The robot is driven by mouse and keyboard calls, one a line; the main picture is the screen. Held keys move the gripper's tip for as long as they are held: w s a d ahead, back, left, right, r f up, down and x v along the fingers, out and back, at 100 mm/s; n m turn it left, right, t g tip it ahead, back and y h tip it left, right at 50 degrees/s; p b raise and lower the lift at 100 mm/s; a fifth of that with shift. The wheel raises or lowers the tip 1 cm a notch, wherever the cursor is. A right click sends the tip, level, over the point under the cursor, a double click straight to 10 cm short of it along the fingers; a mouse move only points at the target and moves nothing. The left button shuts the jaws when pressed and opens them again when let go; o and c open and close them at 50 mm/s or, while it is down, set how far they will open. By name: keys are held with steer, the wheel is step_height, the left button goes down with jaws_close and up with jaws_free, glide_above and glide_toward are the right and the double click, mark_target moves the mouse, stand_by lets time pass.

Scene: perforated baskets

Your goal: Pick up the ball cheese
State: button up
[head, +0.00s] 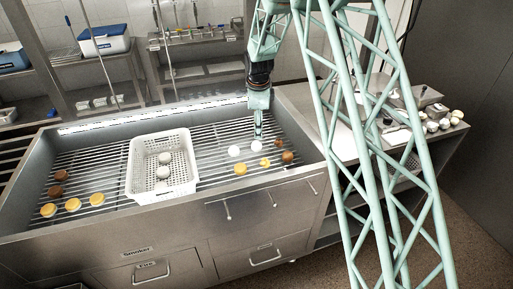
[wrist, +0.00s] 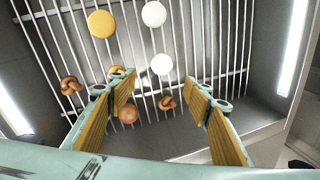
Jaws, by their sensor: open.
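Two white balls (head: 234,151) (head: 256,146) lie side by side on the right half of the metal grate; they also show in the wrist view (wrist: 154,14) (wrist: 162,64). A brown ball (wrist: 128,114) lies nearer the left finger in the wrist view. I cannot tell which of these is the ball cheese. My gripper (head: 258,132) points down above this group. In the wrist view my gripper (wrist: 157,86) is open, with nothing held between its yellow-padded fingers. The nearer white ball appears in the gap ahead of the fingertips.
Yellow rounds (head: 240,169) and brown pieces (head: 288,156) lie close by; brown knots (wrist: 70,86) (wrist: 167,103) flank the fingers. A white perforated basket (head: 133,170) holds two pale pieces (head: 163,172). More yellow rounds (head: 73,205) lie at the left. Raised steel walls surround the grate.

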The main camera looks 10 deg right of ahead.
mark_target(258, 143)
steer(key=b+x, duration=0.1)
steer(key=x, duration=0.7)
steer(key=shift+f, duration=0.2)
steer(key=shift+f, duration=0.1)
steer(key=shift+d+b+x, duration=0.2)
steer(key=shift+b+x, duration=0.45)
steer(key=shift+x, duration=1.85)
steer(key=shift+w, duration=0.2)
steer(key=shift+c, duration=0.2)
steer(key=c, duration=0.9)
steer(key=shift+c, duration=0.2)
